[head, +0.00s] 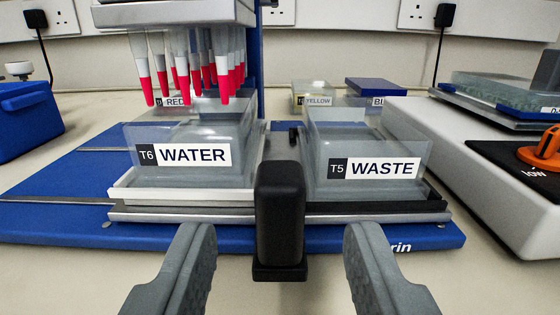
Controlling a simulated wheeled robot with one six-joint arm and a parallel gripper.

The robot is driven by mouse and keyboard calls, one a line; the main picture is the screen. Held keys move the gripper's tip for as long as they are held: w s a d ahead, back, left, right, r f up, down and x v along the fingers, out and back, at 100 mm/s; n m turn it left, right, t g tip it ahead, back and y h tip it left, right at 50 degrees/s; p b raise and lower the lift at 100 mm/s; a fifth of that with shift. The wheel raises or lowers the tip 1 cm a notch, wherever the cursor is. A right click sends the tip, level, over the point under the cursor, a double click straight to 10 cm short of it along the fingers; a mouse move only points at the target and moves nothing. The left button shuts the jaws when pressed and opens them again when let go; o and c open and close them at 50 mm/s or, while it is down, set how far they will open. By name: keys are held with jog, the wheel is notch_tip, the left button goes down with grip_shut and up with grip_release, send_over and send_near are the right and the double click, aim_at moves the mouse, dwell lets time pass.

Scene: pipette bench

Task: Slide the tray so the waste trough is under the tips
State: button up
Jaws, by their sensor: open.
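The waste trough (368,145), labelled T5 WASTE, sits on the right of the sliding tray (400,207). The water trough (190,143), labelled T6 WATER, sits on the tray's left. Several pipette tips (190,65) filled with red liquid hang from a grey head above the water trough. A black upright handle (280,220) stands at the front middle of the tray. My gripper (281,235) is open, with one grey finger on each side of the handle and a gap on both sides. Neither finger touches the handle in this view.
A blue base (60,215) lies under the tray. Behind stand troughs labelled RED, YELLOW (318,100) and a partly hidden one with a blue lid (378,88). A white device with an orange knob (545,150) stands at right, a blue box (28,120) at left.

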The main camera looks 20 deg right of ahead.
aim_at(279, 213)
jog(key=shift+x, duration=1.95)
jog(key=shift+c, duration=0.4)
grip_shut()
